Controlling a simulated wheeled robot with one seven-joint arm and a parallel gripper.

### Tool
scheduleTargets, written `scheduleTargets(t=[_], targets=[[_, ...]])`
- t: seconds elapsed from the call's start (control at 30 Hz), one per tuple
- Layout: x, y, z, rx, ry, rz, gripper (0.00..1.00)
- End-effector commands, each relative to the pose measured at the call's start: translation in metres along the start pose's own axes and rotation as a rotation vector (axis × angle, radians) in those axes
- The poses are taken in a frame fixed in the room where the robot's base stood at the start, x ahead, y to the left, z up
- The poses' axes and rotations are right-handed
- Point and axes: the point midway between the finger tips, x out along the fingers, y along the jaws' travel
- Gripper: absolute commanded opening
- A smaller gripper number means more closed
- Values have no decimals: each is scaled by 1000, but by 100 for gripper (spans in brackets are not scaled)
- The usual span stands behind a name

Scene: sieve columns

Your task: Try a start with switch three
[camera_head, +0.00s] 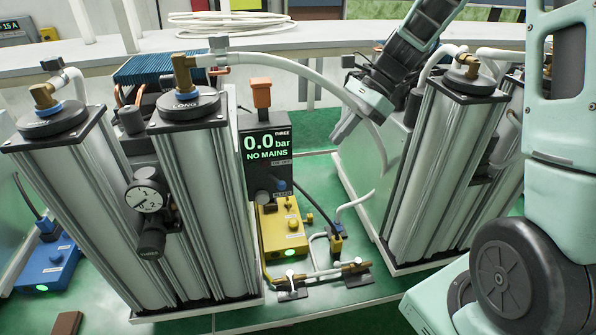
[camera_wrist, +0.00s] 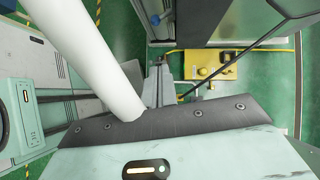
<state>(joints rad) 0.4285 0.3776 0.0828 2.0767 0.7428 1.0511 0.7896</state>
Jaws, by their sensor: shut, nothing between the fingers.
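The black panel marked THREE (camera_head: 266,150) stands between the silver columns in the head view and reads 0.0 bar, NO MAINS. Its lower face carries small print too small to read surely and a dark knob-like part (camera_head: 281,185). Below it sits a yellow box (camera_head: 282,232) with a lit green lamp and small controls on top. The yellow box also shows in the wrist view (camera_wrist: 212,67). My gripper (camera_head: 343,132) is shut and empty, up and right of the panel, apart from it. Which part is switch three I cannot tell for sure.
A white hose (camera_head: 300,66) arches from the left columns past my gripper, and crosses the wrist view closely (camera_wrist: 108,75). The right columns (camera_head: 440,165) stand close to my gripper. A blue box (camera_head: 45,265) lies far left. Brass pipework (camera_head: 318,275) lies in front of the yellow box.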

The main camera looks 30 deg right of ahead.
Motion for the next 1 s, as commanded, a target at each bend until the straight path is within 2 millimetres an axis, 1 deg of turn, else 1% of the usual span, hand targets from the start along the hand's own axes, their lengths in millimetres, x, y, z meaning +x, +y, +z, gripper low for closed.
scheduleTargets(t=[0.17, 0.5, 0.6, 0.7, 0.83, 1.0], targets=[[26, 2, 2, 2, -2, 7, 0], [95, 2, 2, 1, -1, 8, 0], [105, 2, 15, -1, 0, 5, 0], [115, 1, 21, -2, 0, 4, 0], [122, 1, 25, -1, 1, 2, 0], [125, 1, 26, -1, 1, 1, 0]])
